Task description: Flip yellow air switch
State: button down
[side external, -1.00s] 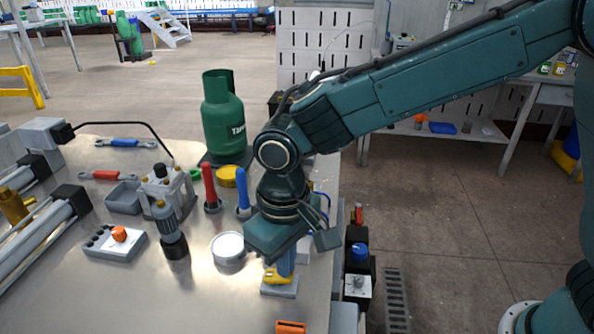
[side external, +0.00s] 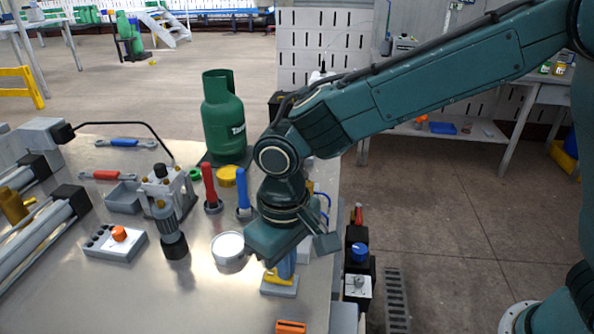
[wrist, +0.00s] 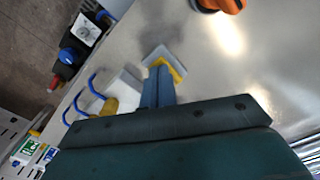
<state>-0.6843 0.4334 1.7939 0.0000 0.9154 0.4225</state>
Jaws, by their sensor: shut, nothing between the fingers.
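The yellow switch (side external: 273,278) sits on a small light-grey base (side external: 279,290) near the right edge of the metal table. My gripper (side external: 285,272) points down at it with its blue fingers shut and empty. The fingertips are right at the switch and overlap it in the side view; I cannot tell whether they touch it. In the wrist view, the gripper tips (wrist: 160,72) cover part of the yellow switch (wrist: 177,67), and a corner of the grey base (wrist: 155,52) shows beyond them. The fingers partly hide the switch lever, so its exact position is unclear.
A round white-topped container (side external: 228,246), a blue-handled tool (side external: 243,194) and a red-handled one (side external: 210,189) stand close on the left. A green gas bottle (side external: 222,115) stands behind. An orange part (side external: 291,327) lies in front. The table edge is just right.

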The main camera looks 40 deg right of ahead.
jog(key=shift+r, duration=3.45)
jog(key=shift+d, duration=0.1)
jog(key=s+d+r+m+t+y, duration=0.15)
jog(key=d+r, duration=0.25)
jog(key=d, duration=0.4)
jog(key=s+d+r+t+h, duration=0.1)
jog(key=s+d+r, duration=0.25)
jog(key=d, duration=0.45)
jog(key=s+d+f+m+t, duration=0.1)
jog(key=s+d+t, duration=0.2)
jog(key=s+d, duration=0.8)
jog(key=shift+s+d, duration=0.35)
jog(key=shift+d, duration=0.15)
jog(key=shift+m, duration=0.25)
